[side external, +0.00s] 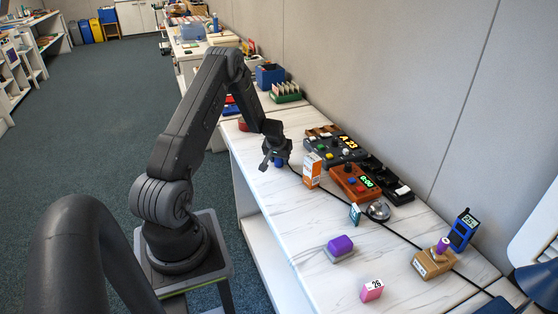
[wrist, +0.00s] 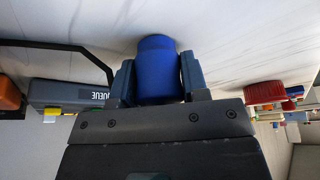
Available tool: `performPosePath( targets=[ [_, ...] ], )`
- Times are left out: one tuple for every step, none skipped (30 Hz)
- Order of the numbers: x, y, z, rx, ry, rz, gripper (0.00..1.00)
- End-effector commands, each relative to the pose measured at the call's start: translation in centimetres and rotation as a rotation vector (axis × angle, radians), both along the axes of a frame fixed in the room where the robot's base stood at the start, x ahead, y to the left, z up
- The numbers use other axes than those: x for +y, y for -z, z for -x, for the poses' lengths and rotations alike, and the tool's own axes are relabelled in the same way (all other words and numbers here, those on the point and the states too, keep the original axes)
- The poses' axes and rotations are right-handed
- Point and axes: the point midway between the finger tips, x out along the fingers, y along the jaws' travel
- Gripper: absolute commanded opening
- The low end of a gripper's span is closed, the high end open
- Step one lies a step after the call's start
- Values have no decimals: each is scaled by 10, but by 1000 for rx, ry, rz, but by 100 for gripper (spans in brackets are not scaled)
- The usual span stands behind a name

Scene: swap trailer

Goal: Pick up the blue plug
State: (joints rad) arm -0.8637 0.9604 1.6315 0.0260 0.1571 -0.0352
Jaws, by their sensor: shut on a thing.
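The blue plug (wrist: 158,68) is a smooth blue cylinder with a rounded end. In the wrist view it sits between the two fingers of my gripper (wrist: 158,82), which are shut on it. In the side view a small part of the blue plug (side external: 279,162) shows just under my gripper (side external: 270,160), near the left edge of the white table. Whether the plug touches the tabletop is hard to tell.
An orange-and-white box (side external: 312,170), an orange device with a green display (side external: 355,184) and a dark control panel (side external: 337,148) stand right of my gripper. A black cable (side external: 332,192) runs along the marbled table (side external: 300,222).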

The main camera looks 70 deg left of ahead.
Motion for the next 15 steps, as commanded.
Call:
performPosePath(
  targets=[
    [0,0,0,-1,0,-1,18],
    [0,0,0,-1,0,-1,18],
    [0,0,0,-1,0,-1,18],
    [0,0,0,-1,0,-1,18],
    [0,-1,0,-1,0,-1,18],
    [0,-1,0,-1,0,-1,18],
    [0,-2,0,-1,0,-1,18],
    [0,-4,0,-1,0,-1,18],
    [0,-6,0,-1,0,-2,18],
    [0,-8,0,-1,0,-2,18],
    [0,-11,0,-1,0,-2,18],
    [1,-16,-1,-2,0,-2,18],
    [1,-20,-1,-3,0,-3,18],
    [1,-25,0,-3,0,-3,18],
    [1,-32,-1,-3,0,-3,18]
  ],
)
